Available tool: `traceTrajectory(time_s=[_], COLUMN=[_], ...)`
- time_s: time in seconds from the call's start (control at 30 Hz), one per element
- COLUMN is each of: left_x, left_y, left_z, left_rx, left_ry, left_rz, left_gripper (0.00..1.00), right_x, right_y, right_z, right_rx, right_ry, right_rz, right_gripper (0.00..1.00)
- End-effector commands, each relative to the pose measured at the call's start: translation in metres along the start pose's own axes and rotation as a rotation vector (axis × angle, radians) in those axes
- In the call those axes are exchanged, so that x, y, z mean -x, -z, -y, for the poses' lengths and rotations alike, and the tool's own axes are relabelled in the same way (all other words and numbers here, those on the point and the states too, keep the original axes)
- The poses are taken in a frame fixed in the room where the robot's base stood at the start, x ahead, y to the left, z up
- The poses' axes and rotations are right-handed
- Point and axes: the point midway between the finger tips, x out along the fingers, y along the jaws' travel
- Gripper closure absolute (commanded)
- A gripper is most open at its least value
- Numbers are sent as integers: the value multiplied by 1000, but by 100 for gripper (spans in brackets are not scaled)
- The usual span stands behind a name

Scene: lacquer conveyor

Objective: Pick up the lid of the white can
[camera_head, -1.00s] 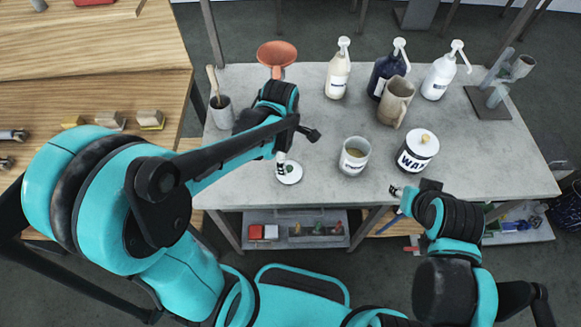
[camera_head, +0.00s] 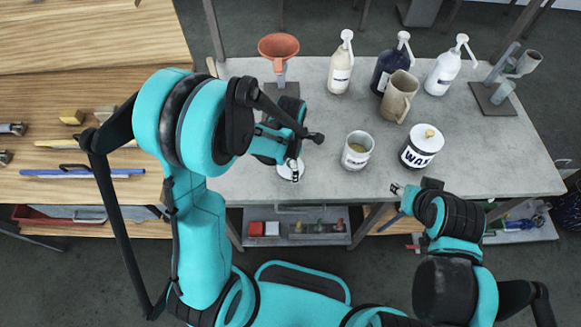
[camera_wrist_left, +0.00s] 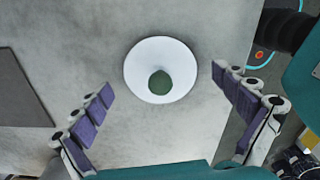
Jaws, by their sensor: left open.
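A white round lid with a green knob lies flat on the grey table; it shows in the left wrist view (camera_wrist_left: 136,62) and, partly covered by my gripper, in the head view (camera_head: 284,173). My left gripper (camera_wrist_left: 162,82) is open above the lid, its purple-padded fingers on either side and apart from it.
A white WAX can (camera_head: 418,151) with a wooden-knobbed lid stands beside the open can. A beige jug (camera_head: 397,99) and several pump bottles (camera_head: 341,67) are behind. An orange funnel (camera_head: 278,49) stands at the back left. The table around the lid is mostly clear.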

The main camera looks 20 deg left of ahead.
Motion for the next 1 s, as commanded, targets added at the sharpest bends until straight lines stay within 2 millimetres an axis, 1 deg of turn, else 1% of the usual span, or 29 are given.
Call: traceTrajectory(time_s=[0.13, 0.17, 0.2, 0.27, 0.3, 0.33, 0.37, 0.5, 0.87, 0.93, 0.97, 1.0], left_x=[1, 1, 1, 1, 1, 1, 1, 0, 2, 8, 13, 20], left_y=[0, 0, 0, 0, 0, 0, 0, 0, 0, 0, 0, 0], left_z=[0, 0, 0, 0, 0, 0, 0, 0, 1, 0, 0, 1], left_rx=[0, 0, 0, 0, 0, 0, 0, -1, -1, -1, -1, -1], left_ry=[0, 0, 0, 0, 0, 0, 0, 0, 1, 1, 1, 0], left_rz=[0, 0, 0, 0, 0, 0, 0, 0, 0, 0, 0, 0], left_gripper=[1, 9, 20, 36, 46, 54, 58, 62, 62, 74, 91, 100], right_x=[1, 1, 1, 1, 1, 1, 1, 0, 1, 3, 4, 7], right_y=[0, 0, 0, 0, 0, 0, 0, 0, 1, 2, 3, 5], right_z=[0, 0, 0, 0, 0, 0, 0, 0, 0, 0, 0, 0], right_rx=[0, 0, 0, 0, 0, 0, 0, 0, 0, 0, 0, 0], right_ry=[0, 0, 0, 0, 0, 0, 0, 0, 0, 0, 0, 0], right_rz=[0, 0, 0, 0, 0, 0, 0, 0, 0, 0, 0, 0], right_gripper=[59, 59, 59, 59, 59, 59, 59, 59, 59, 59, 59, 59])
